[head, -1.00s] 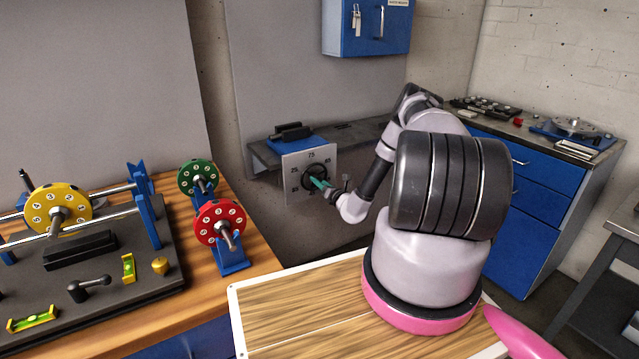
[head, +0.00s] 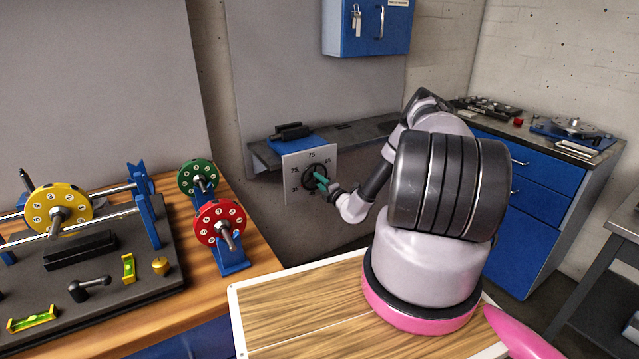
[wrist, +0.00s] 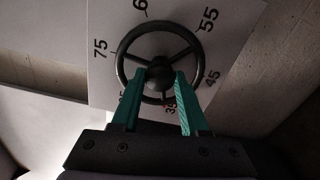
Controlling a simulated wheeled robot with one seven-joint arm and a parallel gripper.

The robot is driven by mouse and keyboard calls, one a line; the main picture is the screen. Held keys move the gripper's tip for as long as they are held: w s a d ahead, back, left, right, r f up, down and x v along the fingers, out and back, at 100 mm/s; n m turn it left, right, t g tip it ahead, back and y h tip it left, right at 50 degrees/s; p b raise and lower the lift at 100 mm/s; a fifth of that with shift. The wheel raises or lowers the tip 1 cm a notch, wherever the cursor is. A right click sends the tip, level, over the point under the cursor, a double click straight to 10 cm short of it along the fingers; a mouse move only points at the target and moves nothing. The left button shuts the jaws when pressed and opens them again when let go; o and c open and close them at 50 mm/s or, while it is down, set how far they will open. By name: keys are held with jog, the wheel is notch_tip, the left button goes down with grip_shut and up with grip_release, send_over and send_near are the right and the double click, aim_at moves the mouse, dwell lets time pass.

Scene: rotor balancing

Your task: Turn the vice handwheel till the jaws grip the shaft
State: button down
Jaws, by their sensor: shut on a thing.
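The dark handwheel (head: 310,171) stands in front of a white numbered plate (head: 293,199), below the edge of a grey bench. In the wrist view the handwheel (wrist: 122,57) shows its round rim, spokes and central hub. My gripper (head: 320,179) is at the wheel, its green fingers closed around part of it. In the wrist view my gripper (wrist: 158,82) has one finger on each side, just below the hub. The blue vice (head: 291,146) with dark jaws (head: 292,131) sits on the bench above the plate. Whether the jaws touch a shaft is too small to tell.
A wooden bench at left holds a yellow rotor (head: 42,206) on rails, with green (head: 187,178) and red (head: 209,232) rotors beside it. A blue cabinet (head: 340,38) hangs on the wall above the vice. Blue drawers (head: 515,219) stand at right.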

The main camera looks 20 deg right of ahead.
jog(key=shift+m, duration=1.1)
jog(key=shift+f, duration=0.1)
jog(key=shift+c, duration=2.1)
grip_release()
jog(key=shift+s+d, duration=0.1)
jog(key=shift+s, duration=0.05)
jog(key=s+d, duration=0.2)
jog(key=s, duration=0.8)
jog(key=shift+s, duration=0.2)
